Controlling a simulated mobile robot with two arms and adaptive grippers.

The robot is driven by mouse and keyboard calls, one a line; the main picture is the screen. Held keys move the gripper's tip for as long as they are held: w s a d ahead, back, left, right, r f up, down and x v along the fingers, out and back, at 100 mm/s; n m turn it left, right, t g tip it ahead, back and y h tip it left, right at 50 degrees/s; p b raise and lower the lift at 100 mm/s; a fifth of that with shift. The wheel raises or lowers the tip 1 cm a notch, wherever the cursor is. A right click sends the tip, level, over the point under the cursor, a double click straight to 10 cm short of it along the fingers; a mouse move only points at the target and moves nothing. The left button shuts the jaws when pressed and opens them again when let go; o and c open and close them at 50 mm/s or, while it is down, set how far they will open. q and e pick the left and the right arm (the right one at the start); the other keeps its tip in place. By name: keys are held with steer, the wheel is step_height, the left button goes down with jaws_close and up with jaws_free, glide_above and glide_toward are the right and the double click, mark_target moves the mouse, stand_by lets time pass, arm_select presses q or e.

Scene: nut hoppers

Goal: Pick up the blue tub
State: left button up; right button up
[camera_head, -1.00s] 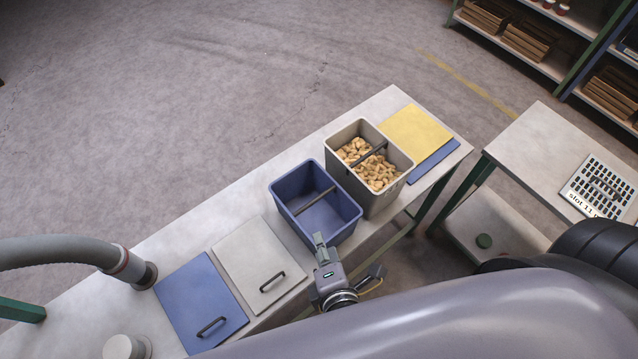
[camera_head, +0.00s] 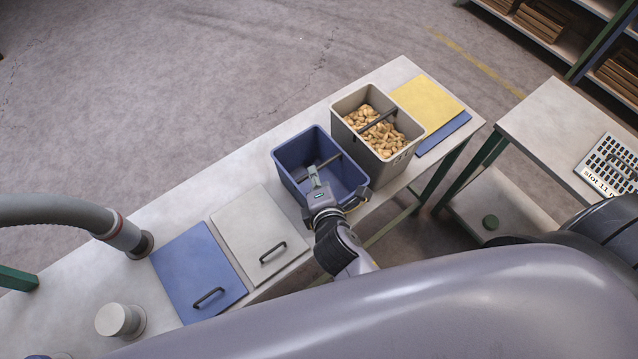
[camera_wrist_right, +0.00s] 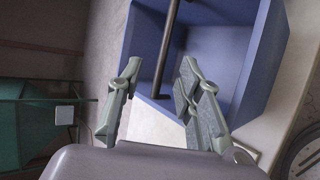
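The blue tub (camera_head: 298,149) stands upright on the long bench, beside the grey tub. It looks empty inside, and a dark handle bar (camera_head: 329,161) crosses its top. My right gripper (camera_head: 336,186) is at the tub's near side, its fingers over the near rim. The right wrist view shows the blue tub (camera_wrist_right: 236,62) ahead, with the handle bar (camera_wrist_right: 166,48) lined up between the two spread fingers (camera_wrist_right: 160,78). The fingers are apart and hold nothing; I cannot tell how far the bar is from them. My left gripper is not in view.
A grey tub (camera_head: 398,166) full of tan pieces stands close on the right. A yellow panel (camera_head: 428,103) lies behind it. Grey (camera_head: 256,230) and blue (camera_head: 196,268) lids with handles lie on the left. A hose (camera_head: 60,211) and a knob (camera_head: 118,320) stand farther left.

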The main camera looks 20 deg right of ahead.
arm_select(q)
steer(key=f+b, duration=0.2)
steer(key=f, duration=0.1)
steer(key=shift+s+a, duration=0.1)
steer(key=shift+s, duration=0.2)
arm_select(e)
steer(key=x, duration=0.4)
steer(key=shift+s+f, duration=0.15)
steer(key=shift+f, duration=0.05)
steer(key=shift+c, duration=0.3)
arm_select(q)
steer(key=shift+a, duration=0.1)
arm_select(e)
jaws_close()
